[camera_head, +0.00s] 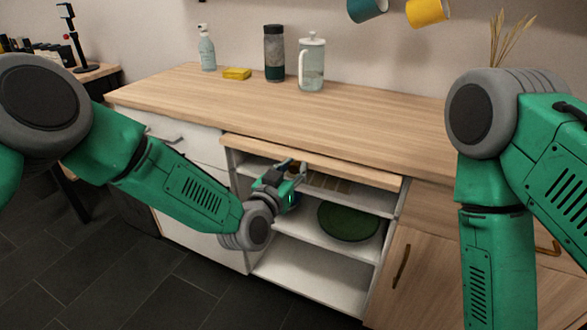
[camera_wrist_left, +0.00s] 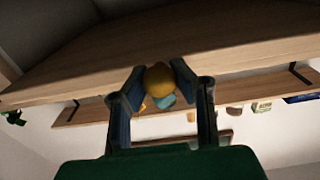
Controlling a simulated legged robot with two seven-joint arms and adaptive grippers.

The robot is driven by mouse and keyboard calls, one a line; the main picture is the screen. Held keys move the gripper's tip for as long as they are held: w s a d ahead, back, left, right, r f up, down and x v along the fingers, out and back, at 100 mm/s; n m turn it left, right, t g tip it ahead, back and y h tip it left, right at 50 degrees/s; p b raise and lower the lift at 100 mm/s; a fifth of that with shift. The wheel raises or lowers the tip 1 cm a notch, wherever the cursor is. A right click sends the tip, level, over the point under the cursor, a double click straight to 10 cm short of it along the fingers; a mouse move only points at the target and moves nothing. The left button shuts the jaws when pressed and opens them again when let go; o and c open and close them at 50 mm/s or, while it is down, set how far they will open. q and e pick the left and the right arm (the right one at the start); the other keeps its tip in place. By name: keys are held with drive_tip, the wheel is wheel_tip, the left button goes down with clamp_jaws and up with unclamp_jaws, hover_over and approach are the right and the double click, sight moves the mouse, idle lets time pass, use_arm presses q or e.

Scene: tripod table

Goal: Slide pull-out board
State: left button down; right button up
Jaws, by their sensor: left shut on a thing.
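The pull-out board (camera_head: 345,170) is a light wooden slab under the countertop, its front edge standing a little out above the open shelves. My left gripper (camera_head: 291,169) is at the board's front edge, left of its middle, and is shut on it. In the left wrist view the wooden board (camera_wrist_left: 70,85) spans the top, with the two fingers of my left gripper (camera_wrist_left: 158,72) at its edge. A round yellow shape shows between the fingers; I cannot tell how far off it is. My right arm shows at the right, but its gripper is out of view.
The countertop (camera_head: 230,98) holds a soap bottle (camera_head: 207,52), yellow sponge (camera_head: 237,73), dark jar (camera_head: 274,55) and glass press (camera_head: 312,65) at the back. A green round item (camera_head: 348,222) lies on a shelf below. Wooden cabinet doors (camera_head: 425,265) stand at the right.

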use_arm(q)
drive_tip(key=c, duration=1.3)
unclamp_jaws()
drive_tip(key=shift+d, duration=0.1)
drive_tip(key=v, duration=1.1)
drive_tip(key=shift+s+a+f, duration=0.1)
drive_tip(key=shift+s+a, duration=0.15)
drive_tip(key=shift+s, duration=0.1)
